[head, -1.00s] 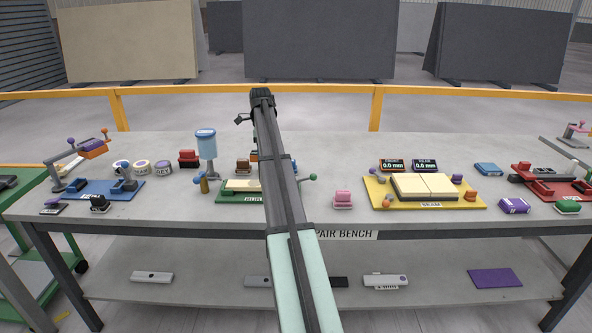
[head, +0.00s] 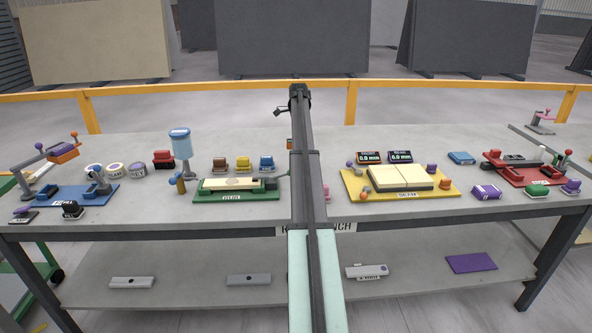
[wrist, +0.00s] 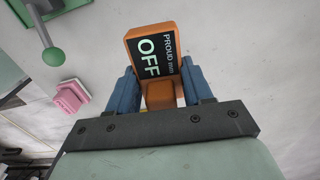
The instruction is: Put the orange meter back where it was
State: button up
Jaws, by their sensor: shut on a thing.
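My gripper (wrist: 160,88) is shut on the orange meter (wrist: 149,48), with one blue finger on each side of its narrow stem. The meter's black display reads OFF and PROUD mm in the wrist view. It is held over the grey bench top. In the head view my arm hides most of the gripper and meter; only a small orange bit (head: 289,144) shows at the arm's left edge, between the green fixture and the yellow fixture.
A pink block (wrist: 72,97) sits close to the gripper. The green fixture (head: 236,197) with its ball-ended lever (wrist: 52,56) is to the left. The yellow fixture (head: 353,190) and two meters reading 0.0 mm (head: 370,158) (head: 400,157) are to the right.

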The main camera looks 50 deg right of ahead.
jog(key=shift+f+n, duration=0.1)
jog(key=shift+n, duration=0.3)
jog(key=shift+f, duration=4.9)
jog(key=shift+f, duration=0.1)
jog(key=o, duration=1.2)
jog(key=shift+o, duration=0.2)
notch_tip(320, 180, up, 12)
jog(key=shift+r, duration=0.1)
